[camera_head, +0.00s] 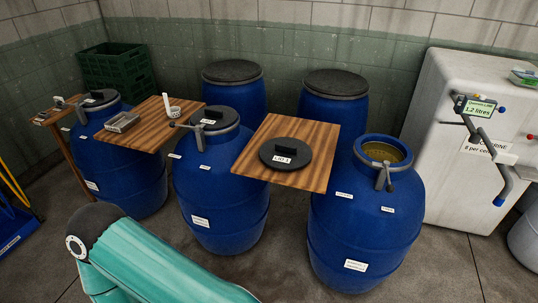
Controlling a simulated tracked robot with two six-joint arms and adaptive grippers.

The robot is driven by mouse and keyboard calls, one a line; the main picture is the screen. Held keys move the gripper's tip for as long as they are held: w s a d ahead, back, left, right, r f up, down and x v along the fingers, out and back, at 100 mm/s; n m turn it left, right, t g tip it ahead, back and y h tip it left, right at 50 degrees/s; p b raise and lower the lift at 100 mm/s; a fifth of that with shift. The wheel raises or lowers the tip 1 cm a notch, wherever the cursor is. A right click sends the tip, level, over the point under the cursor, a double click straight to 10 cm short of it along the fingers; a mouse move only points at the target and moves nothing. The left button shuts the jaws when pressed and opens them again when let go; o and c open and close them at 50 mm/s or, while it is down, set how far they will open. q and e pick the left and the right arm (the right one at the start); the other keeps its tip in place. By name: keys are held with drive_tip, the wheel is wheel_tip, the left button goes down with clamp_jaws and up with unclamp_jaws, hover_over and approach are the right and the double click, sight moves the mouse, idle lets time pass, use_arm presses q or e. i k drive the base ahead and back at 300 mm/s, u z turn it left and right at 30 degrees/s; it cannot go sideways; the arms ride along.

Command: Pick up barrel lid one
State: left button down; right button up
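A round black lid (272,160) with a raised block handle and a white label lies flat on a wooden board (306,137). The label appears to read "LOT 1". The open blue barrel (365,225) stands to the right of the board, with yellowish content inside and a clamp lever at its rim. A teal link of my own arm crosses the bottom left, in front of the barrels and well apart from the lid. Neither of my grippers shows in the head view.
Other blue barrels, such as the middle one (220,190) and the left one (118,165), carry black lids. Another wooden board (152,138) holds a small metal box (122,122) and a white cup (174,112). A white tank (450,95) with pipework stands at right. Green crates (118,68) stand behind.

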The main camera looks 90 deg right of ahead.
sight(280, 153)
drive_tip(key=i, duration=0.25)
drive_tip(key=z, duration=2.3)
drive_tip(key=k, duration=0.45)
drive_tip(key=z, duration=0.5)
drive_tip(key=i, duration=1.4)
drive_tip(key=u, duration=0.4)
